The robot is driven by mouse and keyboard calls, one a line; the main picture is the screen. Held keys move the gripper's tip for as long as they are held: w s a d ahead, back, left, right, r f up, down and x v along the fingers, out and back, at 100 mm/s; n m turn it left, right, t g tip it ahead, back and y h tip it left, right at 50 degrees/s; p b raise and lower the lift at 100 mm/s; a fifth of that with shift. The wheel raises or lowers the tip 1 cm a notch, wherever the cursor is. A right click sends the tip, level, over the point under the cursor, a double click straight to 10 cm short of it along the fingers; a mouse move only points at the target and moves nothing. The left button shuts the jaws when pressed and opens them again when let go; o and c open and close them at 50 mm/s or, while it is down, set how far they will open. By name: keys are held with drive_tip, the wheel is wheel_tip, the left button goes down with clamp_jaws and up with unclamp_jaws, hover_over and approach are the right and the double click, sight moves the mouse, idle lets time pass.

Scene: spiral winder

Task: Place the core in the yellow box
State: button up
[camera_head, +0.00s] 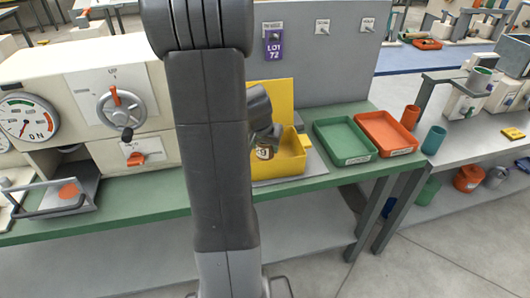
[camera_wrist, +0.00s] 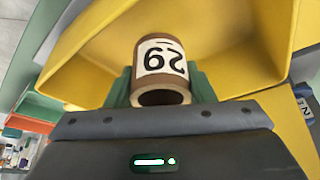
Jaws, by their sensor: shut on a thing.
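The core is a short brown hollow tube (camera_wrist: 160,72) with a white label reading 29, upside down in the wrist view. My gripper (camera_wrist: 160,88) is shut on the core, with a green finger on each side of it. The yellow box (camera_wrist: 90,50) surrounds the core in the wrist view. In the head view, the yellow box (camera_head: 285,166) stands on the green bench with its tall back panel. The core (camera_head: 265,152) shows there inside the box's outline. I cannot tell whether it touches the box floor. My arm hides the box's left part.
A green tray (camera_head: 345,124) and an orange tray (camera_head: 413,146) lie right of the box. A grey panel with a purple LOT 72 tag (camera_head: 274,47) rises behind it. A machine with a hand crank (camera_head: 120,104) stands at left. A side bench holds cups and parts.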

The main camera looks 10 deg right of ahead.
sight(265, 152)
drive_tip(key=shift+f, duration=1.45)
drive_tip(key=shift+f+b, duration=0.2)
drive_tip(key=shift+b, duration=0.2)
drive_tip(key=o, duration=0.9)
drive_tip(key=shift+o, duration=0.2)
drive_tip(key=shift+r, duration=0.2)
drive_tip(key=shift+r+p, duration=0.25)
drive_tip(key=shift+p, duration=0.05)
drive_tip(key=v, duration=1.1)
drive_tip(key=shift+r+p, duration=0.25)
drive_tip(key=shift+p, duration=0.05)
drive_tip(key=shift+s+a, duration=0.1)
